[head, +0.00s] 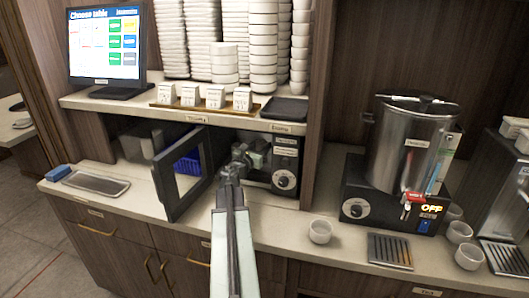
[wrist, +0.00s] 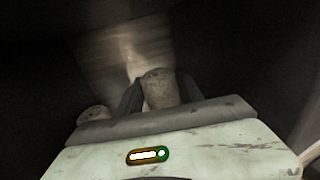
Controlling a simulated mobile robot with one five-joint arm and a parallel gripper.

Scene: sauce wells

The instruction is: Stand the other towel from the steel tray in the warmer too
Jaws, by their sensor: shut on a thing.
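The warmer (head: 286,165) stands under the shelf with its glass door (head: 183,172) swung open to the left. My gripper (head: 254,158) reaches into its opening. In the wrist view my gripper (wrist: 160,95) is shut on a pale rolled towel (wrist: 158,88), whose end shows between the dark fingers. A second pale rounded thing (wrist: 93,116), apparently another towel, shows left of the fingers, partly hidden. I cannot tell whether the held towel touches the warmer floor. The steel tray (head: 96,184) lies on the left counter and looks empty.
A blue block-like thing (head: 58,172) lies beside the tray. Right of the warmer are a white cup (head: 320,231) and a steel urn (head: 408,148). The shelf sits close above my arm.

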